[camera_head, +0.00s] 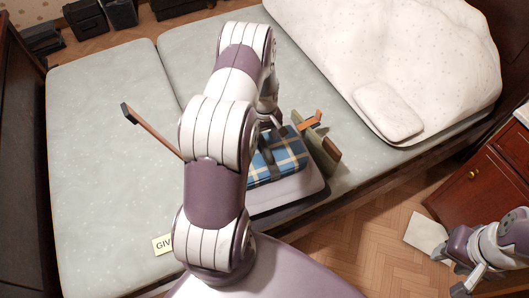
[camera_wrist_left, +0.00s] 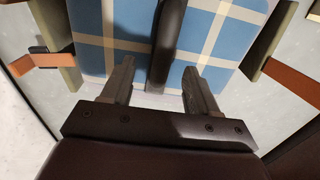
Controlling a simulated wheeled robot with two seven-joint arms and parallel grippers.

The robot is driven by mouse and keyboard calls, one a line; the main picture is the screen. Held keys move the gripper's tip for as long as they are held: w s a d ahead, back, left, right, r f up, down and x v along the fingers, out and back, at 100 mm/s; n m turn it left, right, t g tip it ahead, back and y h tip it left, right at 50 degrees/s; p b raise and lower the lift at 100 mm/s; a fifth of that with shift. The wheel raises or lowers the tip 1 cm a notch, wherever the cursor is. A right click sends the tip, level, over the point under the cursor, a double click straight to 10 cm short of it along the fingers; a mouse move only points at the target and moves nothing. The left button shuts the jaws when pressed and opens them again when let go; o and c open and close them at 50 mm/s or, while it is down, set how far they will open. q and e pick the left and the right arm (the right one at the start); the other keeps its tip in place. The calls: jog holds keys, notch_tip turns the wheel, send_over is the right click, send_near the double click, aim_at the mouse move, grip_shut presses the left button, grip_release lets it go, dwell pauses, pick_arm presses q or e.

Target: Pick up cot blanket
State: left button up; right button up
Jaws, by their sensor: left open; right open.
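The cot blanket appears to be the blue plaid bundle (camera_head: 276,160) with cream stripes and a dark strap. It lies on a pale pad near the bed's front edge, partly hidden by my left arm. In the left wrist view the plaid cloth (camera_wrist_left: 204,45) fills the upper middle, with the dark strap (camera_wrist_left: 167,40) running across it. My left gripper (camera_wrist_left: 158,72) is open, its fingers on either side of the strap, close to the cloth; contact cannot be told. My right gripper (camera_head: 468,281) is open and empty at the lower right, away from the bundle.
An olive board (camera_head: 318,148) with an orange strip stands beside the bundle. A brown strip (camera_head: 150,132) shows left of my arm. A white quilt (camera_head: 400,50) and pillow (camera_head: 388,111) lie at the right. A red-brown cabinet (camera_head: 485,185) stands near my right arm. The left mattress (camera_head: 105,170) is mostly clear.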

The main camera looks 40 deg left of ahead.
aim_at(265, 144)
pick_arm(q)
jog(key=f, duration=0.2)
jog(key=s+f, duration=0.1)
jog(key=shift+d+f, duration=0.35)
jog(key=shift+d, duration=0.05)
jog(key=shift+w+a+f, duration=0.15)
jog(key=shift+f, duration=0.15)
jog(key=shift+r, duration=0.1)
grip_shut()
